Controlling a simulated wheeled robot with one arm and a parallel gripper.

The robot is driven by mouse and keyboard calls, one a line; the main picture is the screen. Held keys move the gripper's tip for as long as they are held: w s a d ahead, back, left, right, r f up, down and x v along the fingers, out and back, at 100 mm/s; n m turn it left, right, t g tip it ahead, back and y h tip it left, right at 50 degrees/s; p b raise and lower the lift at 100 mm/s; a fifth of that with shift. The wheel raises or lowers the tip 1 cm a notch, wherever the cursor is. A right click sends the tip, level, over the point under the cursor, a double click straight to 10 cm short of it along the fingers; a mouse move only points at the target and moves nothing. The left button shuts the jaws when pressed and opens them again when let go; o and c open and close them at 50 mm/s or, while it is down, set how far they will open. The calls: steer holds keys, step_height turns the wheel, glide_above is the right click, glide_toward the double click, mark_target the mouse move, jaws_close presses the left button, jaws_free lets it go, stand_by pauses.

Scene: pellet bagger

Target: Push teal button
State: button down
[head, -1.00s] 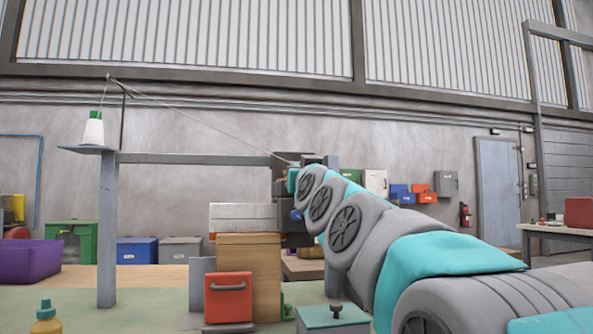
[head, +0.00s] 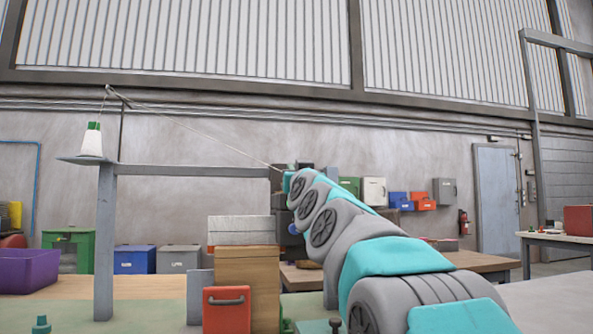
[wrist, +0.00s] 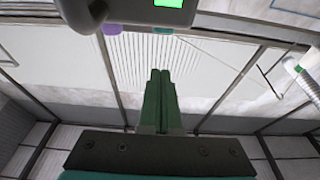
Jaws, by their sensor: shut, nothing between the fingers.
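A small teal button (wrist: 162,31) shows at the top of the wrist view, at the lower edge of a dark unit with a lit green screen (wrist: 168,3). A purple button (wrist: 112,30) sits to its left. My gripper (wrist: 160,72) has its two green fingers together, with nothing between them. The fingertips point toward the teal button and appear below it in the picture, with a visible gap. In the head view my arm reaches to the machine's dark head (head: 305,185) and hides much of its front. I cannot make out the teal button there.
A grey frame (head: 195,171) carries a thread cone (head: 92,141) at left, its thread running to the machine head. A wooden block (head: 247,285) and a red box (head: 227,310) stand below. A purple bin (head: 28,271) is at far left.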

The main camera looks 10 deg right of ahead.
steer(key=p+x, duration=0.1)
steer(key=x, duration=0.3)
steer(key=shift+w+r+p, duration=0.25)
steer(key=shift+w+p, duration=0.05)
steer(key=shift+p, duration=0.1)
step_height(320, 180, down, 3)
steer(key=shift+s+f+b, duration=0.2)
steer(key=shift+b, duration=0.75)
steer(key=shift+f, duration=0.45)
